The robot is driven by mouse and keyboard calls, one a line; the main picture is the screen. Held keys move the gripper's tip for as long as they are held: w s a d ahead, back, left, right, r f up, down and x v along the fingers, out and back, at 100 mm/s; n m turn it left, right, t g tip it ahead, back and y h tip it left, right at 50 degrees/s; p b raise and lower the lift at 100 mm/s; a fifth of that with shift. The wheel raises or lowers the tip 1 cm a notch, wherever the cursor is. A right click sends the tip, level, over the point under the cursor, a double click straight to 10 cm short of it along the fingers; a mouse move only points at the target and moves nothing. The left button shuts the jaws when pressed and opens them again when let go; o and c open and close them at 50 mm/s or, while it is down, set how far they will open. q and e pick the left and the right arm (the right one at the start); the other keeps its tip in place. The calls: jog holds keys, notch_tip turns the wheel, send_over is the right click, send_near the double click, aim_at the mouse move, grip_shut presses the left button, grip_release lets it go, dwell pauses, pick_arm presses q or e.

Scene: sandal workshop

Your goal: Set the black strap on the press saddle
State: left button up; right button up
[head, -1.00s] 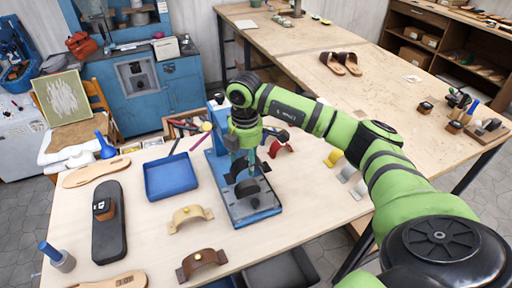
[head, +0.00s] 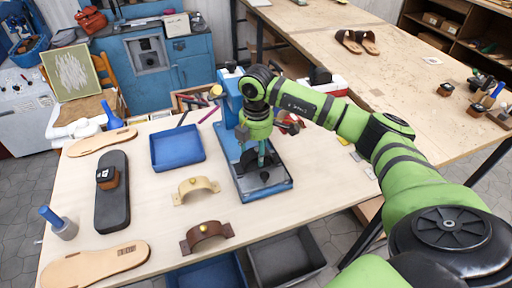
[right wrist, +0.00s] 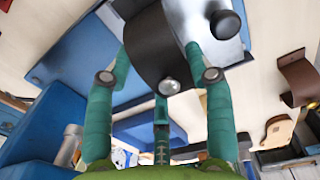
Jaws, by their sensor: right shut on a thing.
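My right gripper (head: 264,167) is over the base of the blue press (head: 229,98). It is shut on the black strap, an arched dark band (right wrist: 158,42) that sits between its teal fingers (right wrist: 160,52) in the right wrist view. In the head view the strap (head: 265,180) is low over the press's metal plate. A round black knob (right wrist: 225,23) stands beside the strap over the plate. The saddle is mostly hidden by the gripper and strap, so I cannot tell whether the strap touches it. My left gripper is out of view.
A blue tray (head: 178,150) lies left of the press. A tan strap (head: 195,190) and a brown strap (head: 207,235) lie in front of it. A black sole (head: 112,195) lies farther left. Bins (head: 287,258) stand below the table's front edge.

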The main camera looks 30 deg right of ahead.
jog(key=shift+f, duration=0.5)
dwell(0.5)
jog(key=o, duration=1)
jog(key=shift+c, duration=0.2)
jog(key=o, duration=0.4)
jog(key=shift+r, duration=0.1)
jog(key=shift+r+p, duration=2.45)
jog(key=shift+r, duration=1.05)
jog(key=shift+f, duration=0.15)
